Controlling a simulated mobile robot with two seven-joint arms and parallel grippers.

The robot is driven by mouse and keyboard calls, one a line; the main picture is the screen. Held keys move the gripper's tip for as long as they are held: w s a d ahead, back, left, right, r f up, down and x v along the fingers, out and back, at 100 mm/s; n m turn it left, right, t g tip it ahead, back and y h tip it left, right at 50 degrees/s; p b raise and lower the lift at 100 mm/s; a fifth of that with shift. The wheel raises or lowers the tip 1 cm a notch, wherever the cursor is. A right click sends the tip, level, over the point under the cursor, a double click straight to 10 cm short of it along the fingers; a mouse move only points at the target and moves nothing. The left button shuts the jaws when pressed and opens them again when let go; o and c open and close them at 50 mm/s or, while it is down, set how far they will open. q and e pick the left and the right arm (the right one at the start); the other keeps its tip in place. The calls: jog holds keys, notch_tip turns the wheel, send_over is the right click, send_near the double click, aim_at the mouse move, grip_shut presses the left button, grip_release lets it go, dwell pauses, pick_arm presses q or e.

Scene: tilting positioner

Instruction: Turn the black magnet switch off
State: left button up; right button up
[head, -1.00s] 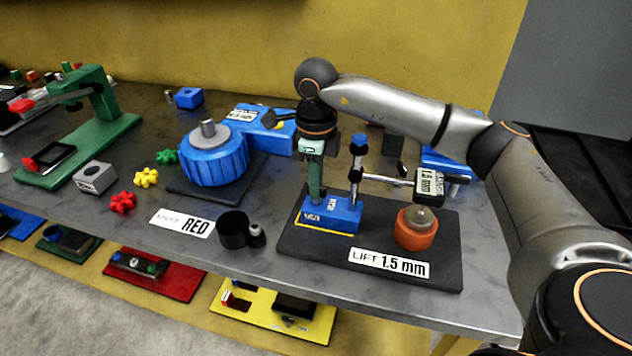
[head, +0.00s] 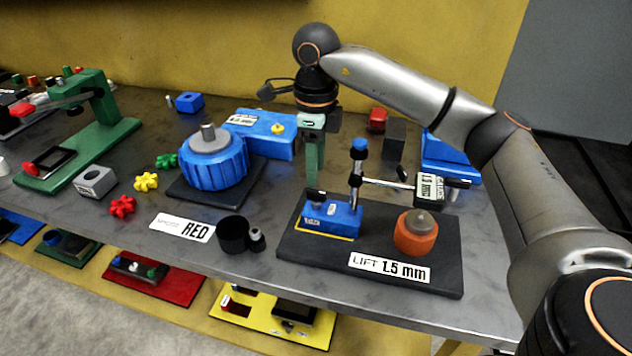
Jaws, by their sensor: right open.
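The small black magnet switch (head: 316,196) shows on the upper left of the blue magnet base (head: 345,218). Which way it is set is too small to tell. The base stands on a dark plate (head: 300,248), by a yellow outline, and carries an upright post (head: 355,183) with a blue knob on top. My right gripper (head: 314,180) is open and points down, just behind and above the switch. Its green finger looks close to the switch, but I cannot tell whether they touch. My left gripper is out of view.
A gauge (head: 429,188) on a horizontal rod reaches right from the post, above an orange knob (head: 416,238). A blue ribbed drum (head: 213,168) stands to the left. A black cup (head: 233,234) stands at the front.

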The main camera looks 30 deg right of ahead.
aim_at(316, 191)
notch_tip(316, 191, up, 7)
jog(key=shift+p, duration=0.3)
jog(key=shift+f, duration=0.1)
dwell(0.4)
